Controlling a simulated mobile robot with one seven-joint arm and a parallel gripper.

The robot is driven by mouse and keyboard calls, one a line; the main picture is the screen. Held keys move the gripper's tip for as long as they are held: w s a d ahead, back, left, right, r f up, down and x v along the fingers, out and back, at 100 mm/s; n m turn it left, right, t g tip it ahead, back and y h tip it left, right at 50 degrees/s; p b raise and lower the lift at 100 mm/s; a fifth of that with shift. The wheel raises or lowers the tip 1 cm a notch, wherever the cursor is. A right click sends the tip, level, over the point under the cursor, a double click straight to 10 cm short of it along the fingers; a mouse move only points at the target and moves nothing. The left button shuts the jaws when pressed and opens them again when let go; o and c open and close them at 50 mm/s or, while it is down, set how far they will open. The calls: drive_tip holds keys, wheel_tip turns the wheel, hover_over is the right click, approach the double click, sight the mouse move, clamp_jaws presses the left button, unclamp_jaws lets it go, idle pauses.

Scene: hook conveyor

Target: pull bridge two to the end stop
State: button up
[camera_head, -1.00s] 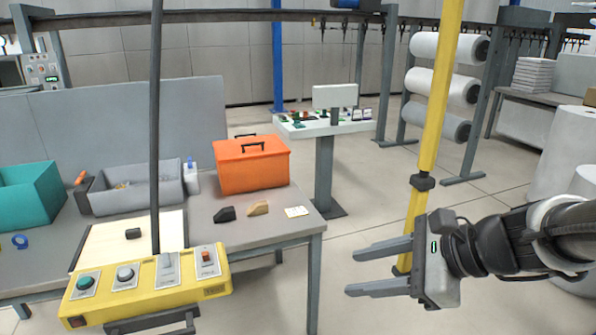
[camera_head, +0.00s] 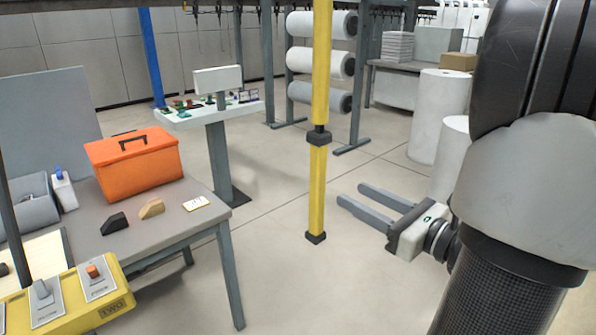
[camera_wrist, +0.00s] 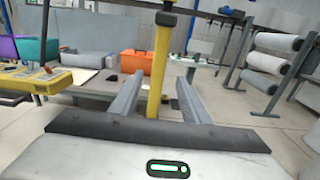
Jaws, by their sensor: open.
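A yellow pole (camera_head: 319,190) with a black collar and black foot hangs upright in the middle of the head view. My gripper (camera_head: 352,192) is open and empty to the right of the pole, its fingers pointing toward it. A gap shows between fingertips and pole there. In the wrist view the pole (camera_wrist: 159,60) shows between the two open fingers (camera_wrist: 159,77), its lower part reaching down toward the palm. A yellow control box (camera_head: 70,305) marked TWO, with a switch and an orange knob, is at the lower left. The end stop cannot be made out.
A grey table (camera_head: 165,213) with an orange toolbox (camera_head: 135,160) stands at left. A console (camera_head: 216,130) on a post stands behind it. White rolls (camera_head: 440,115) stand at right, and a roll rack (camera_head: 320,62) is behind. Open floor surrounds the pole.

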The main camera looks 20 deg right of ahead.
drive_tip(key=x, duration=1.5)
drive_tip(key=shift+w+a+p, duration=0.2)
drive_tip(key=shift+w+p, duration=0.1)
drive_tip(key=shift+p, duration=0.1)
clamp_jaws()
